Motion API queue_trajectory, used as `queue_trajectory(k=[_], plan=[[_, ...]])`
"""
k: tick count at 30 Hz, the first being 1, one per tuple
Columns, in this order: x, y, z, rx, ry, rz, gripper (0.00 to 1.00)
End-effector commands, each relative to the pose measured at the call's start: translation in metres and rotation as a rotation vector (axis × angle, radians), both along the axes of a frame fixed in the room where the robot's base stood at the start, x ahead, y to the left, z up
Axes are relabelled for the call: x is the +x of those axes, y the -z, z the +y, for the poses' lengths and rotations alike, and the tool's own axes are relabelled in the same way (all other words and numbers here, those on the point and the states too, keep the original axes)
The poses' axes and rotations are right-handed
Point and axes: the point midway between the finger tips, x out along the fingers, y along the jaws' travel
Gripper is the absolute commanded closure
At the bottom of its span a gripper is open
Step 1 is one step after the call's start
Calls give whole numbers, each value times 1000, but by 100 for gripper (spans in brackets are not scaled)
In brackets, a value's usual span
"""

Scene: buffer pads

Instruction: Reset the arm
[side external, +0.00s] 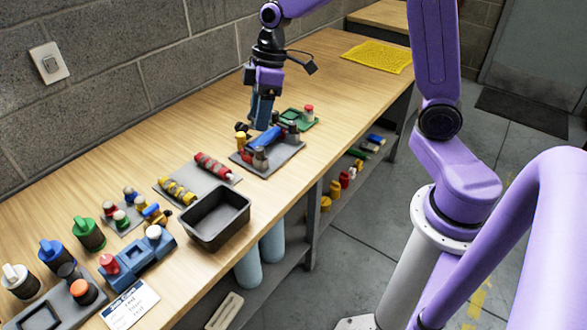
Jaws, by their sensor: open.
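My gripper (263,110) points down over the workbench, above the back part of a grey pad (284,155).
A green tray (300,120) lies behind the pad. Nearer are a grey pad (219,181) with red and yellow cylinders, a black bin (217,219), a blue block (138,254) and several bottles at left. A yellow mat (378,56) lies far back. The wall bounds the left.

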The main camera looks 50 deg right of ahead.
Motion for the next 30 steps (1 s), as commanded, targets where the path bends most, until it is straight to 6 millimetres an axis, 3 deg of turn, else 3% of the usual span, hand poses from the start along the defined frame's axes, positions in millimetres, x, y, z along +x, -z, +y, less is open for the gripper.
queue_trajectory(k=[3, 8, 15, 18, 24, 30], plan=[[-48, -6, 21, -31, -42, 24, 44], [-111, -10, 33, -79, -84, 50, 44], [-197, -9, 25, -154, -141, 58, 44], [-225, -6, 16, -182, -160, 51, 44], [-258, -2, -1, -216, -181, 36, 44], [-266, 0, -6, -226, -185, 30, 44]])
